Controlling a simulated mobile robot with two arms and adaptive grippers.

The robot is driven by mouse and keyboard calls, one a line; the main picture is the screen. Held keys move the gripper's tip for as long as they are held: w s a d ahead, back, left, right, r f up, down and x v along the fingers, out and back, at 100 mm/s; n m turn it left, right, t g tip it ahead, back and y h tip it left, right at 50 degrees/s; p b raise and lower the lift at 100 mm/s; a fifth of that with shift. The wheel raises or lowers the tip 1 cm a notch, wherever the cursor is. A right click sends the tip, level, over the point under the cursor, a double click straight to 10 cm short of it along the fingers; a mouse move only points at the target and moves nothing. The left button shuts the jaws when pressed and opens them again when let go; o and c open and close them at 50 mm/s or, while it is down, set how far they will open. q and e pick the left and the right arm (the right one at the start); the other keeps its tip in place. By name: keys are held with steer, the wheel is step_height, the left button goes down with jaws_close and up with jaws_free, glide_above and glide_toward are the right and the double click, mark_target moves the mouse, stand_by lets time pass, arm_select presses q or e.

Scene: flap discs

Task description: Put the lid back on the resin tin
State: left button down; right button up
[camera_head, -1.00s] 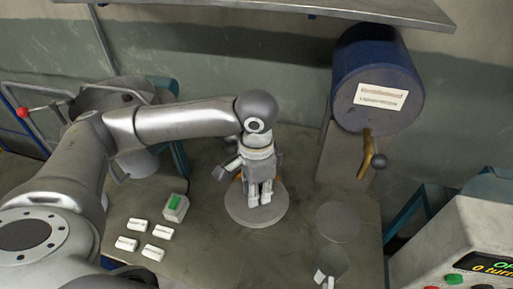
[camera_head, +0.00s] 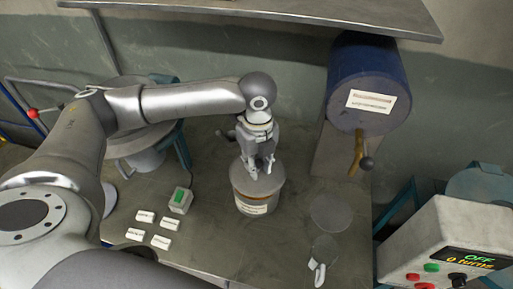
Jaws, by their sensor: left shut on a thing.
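The resin tin (camera_head: 252,206) stands upright on the middle of the bench, brownish with a white label on its front. The grey round lid (camera_head: 268,187) is at the tin's mouth, covering the opening. I cannot tell whether it is fully seated or slightly above the rim. My left gripper (camera_head: 260,170) comes down from above and is shut on the lid near its middle; its fingers hide the gripped part. My right gripper is not in view.
A grey disc (camera_head: 332,209) and a clear cup (camera_head: 326,247) with a white-handled item lie right of the tin. A small box with a green screen (camera_head: 180,199) and several white blocks (camera_head: 161,242) lie left. A blue drum (camera_head: 368,80) with a brass tap stands behind right.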

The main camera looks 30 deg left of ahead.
mark_target(257, 164)
arm_select(q)
steer(key=m, duration=0.1)
steer(key=m+p, duration=0.1)
steer(key=w+r+m, duration=0.1)
steer(key=m, duration=0.1)
steer(key=shift+w+a, duration=0.1)
steer(key=shift+a, duration=0.25)
steer(key=m, duration=0.1)
steer(key=m+p, duration=0.1)
steer(key=shift+w+a+m, duration=0.25)
steer(key=shift+w+m, duration=0.05)
steer(key=shift+w, duration=0.05)
step_height(257, 164, down, 4)
steer(key=b, duration=0.5)
steer(key=shift+f+b, duration=0.25)
steer(key=shift+b, duration=0.05)
steer(key=shift+f, duration=0.95)
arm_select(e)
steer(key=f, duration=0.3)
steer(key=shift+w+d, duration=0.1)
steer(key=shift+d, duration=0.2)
arm_select(q)
steer(key=shift+p, duration=0.45)
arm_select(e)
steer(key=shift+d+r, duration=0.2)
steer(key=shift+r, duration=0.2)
